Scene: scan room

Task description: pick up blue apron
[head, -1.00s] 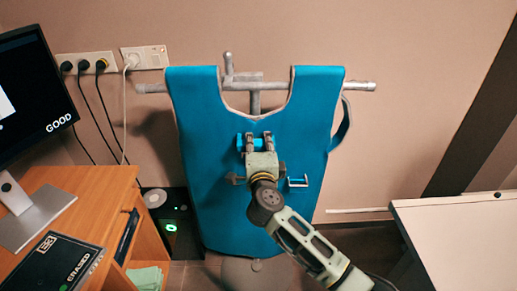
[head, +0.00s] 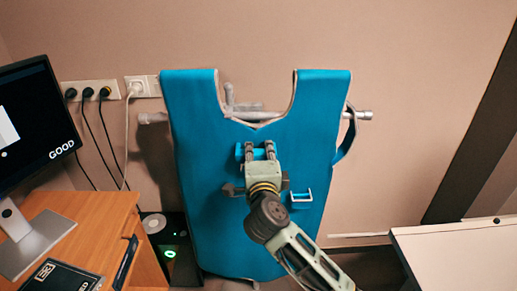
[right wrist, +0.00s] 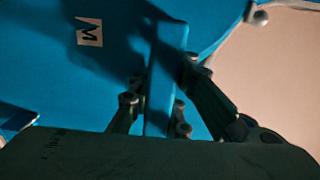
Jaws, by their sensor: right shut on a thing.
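The blue apron (head: 228,220) hangs upright in front of the wall rack (head: 362,115) in the head view, its shoulder parts standing above the rack's bar. My right gripper (head: 256,150) is at the upper middle of the apron's front. It is shut on a raised blue piece of the apron. In the right wrist view the blue apron (right wrist: 60,70) fills most of the picture, with a pale "M" label at the upper left. There the gripper's fingers (right wrist: 158,105) sit on both sides of a blue strip. My left gripper is not in view.
A wooden desk (head: 95,225) with a monitor (head: 35,115) stands at the left. A pale table (head: 455,250) is at the lower right. Sockets with plugged cables (head: 88,92) are on the wall. A dark box with a green light (head: 170,252) is beside the desk.

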